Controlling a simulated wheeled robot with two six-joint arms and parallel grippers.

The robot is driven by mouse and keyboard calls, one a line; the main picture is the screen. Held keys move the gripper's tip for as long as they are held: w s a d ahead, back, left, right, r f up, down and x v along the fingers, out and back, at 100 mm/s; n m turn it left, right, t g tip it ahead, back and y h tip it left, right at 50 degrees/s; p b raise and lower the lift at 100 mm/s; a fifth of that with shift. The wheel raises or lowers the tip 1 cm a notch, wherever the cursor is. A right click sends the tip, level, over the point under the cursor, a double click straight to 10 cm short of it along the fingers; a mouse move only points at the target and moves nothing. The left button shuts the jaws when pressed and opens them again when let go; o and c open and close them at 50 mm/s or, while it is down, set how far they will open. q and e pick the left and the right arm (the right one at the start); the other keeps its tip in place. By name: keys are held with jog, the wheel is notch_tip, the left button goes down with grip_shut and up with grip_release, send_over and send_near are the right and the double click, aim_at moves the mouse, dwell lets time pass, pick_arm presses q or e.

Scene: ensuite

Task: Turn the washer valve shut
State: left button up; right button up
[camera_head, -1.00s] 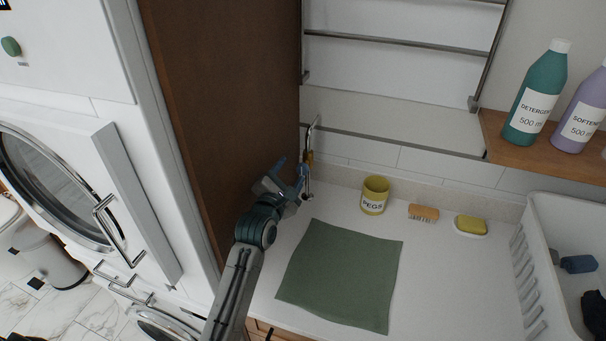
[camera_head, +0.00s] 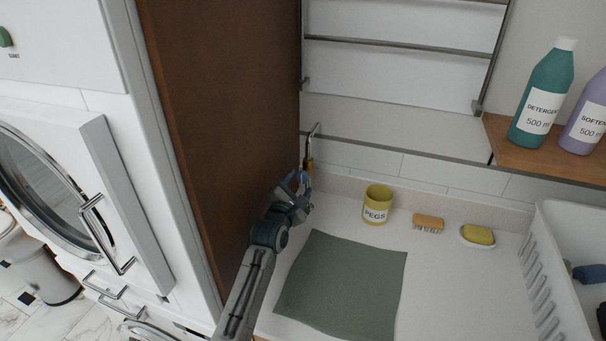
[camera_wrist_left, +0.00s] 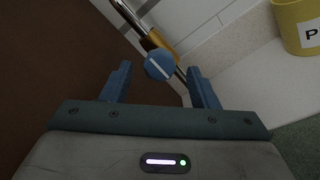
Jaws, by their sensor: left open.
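The washer valve shows in the left wrist view as a blue round knob (camera_wrist_left: 159,64) with a white line, on a brass body (camera_wrist_left: 157,41) on a metal pipe. The white line runs roughly along the pipe. In the head view the brass valve body (camera_head: 309,164) is at the wall end of the counter, beside the brown panel; its knob is mostly hidden by my gripper. My left gripper (camera_head: 300,184) is open at the valve. In the wrist view its blue fingers (camera_wrist_left: 159,84) stand either side of the knob, with gaps. My right gripper is out of view.
The brown panel (camera_head: 225,120) stands close left of my gripper. A yellow pegs pot (camera_head: 377,205), brush (camera_head: 428,223) and sponge (camera_head: 478,235) are along the wall. A green cloth (camera_head: 342,285) lies on the counter. A white basket (camera_head: 560,290) is at right.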

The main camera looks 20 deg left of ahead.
aim_at(302, 179)
pick_arm(q)
jog(key=shift+w+p, duration=0.4)
jog(key=shift+w, duration=1.7)
jog(key=c, duration=1)
